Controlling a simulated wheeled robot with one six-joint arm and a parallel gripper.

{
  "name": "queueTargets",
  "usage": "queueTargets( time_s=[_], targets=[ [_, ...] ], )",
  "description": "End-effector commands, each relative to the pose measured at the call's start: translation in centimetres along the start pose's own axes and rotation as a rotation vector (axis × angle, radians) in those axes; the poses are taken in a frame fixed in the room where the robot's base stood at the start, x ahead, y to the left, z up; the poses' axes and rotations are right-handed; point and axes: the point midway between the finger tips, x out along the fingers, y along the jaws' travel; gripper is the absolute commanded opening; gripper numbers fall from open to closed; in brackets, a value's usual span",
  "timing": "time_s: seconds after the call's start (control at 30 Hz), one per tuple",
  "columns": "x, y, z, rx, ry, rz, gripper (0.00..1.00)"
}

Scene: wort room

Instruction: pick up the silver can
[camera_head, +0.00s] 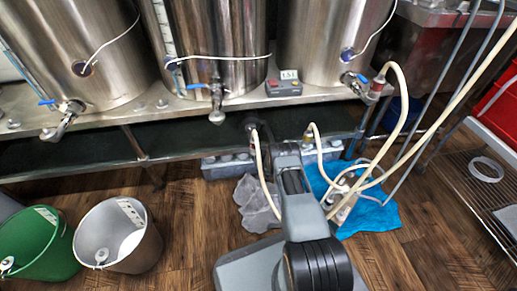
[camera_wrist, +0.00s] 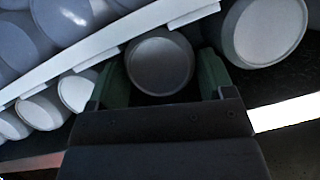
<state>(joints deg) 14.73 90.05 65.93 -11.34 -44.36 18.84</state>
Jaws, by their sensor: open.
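In the wrist view, a round grey can end (camera_wrist: 160,62) with a lighter rim sits between the two green fingers of my gripper (camera_wrist: 161,80). It looks like the silver can, though the light is dim. The fingers stand apart on either side of it, with a dark gap visible at the left finger; contact on the right is unclear. My gripper is open. In the head view, my arm reaches toward the dark space under the tank bench, and I cannot make out the can there.
Several similar round ends, such as a pale one (camera_wrist: 265,30), lie close by with a white rail (camera_wrist: 110,52) alongside. In the head view, steel tanks (camera_head: 220,45) stand on the bench. Hoses (camera_head: 405,95) hang right of my arm. A grey bucket (camera_head: 140,255) and green bucket (camera_head: 40,250) stand left.

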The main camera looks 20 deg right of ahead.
Motion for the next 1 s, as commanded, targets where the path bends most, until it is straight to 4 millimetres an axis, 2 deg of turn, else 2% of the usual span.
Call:
queueTargets(
  time_s=[0.07,0.37,0.87,1.0],
  targets=[
    [-0.02,-0.02,-0.03,0.000,0.000,0.000,0.74],
    [-0.03,-0.02,-0.04,0.000,0.001,0.000,0.45],
    [-0.28,-0.31,-0.75,-0.001,0.002,-0.002,0.45],
    [-0.63,-0.55,-0.43,-0.002,0.000,-0.005,0.45]
  ],
)
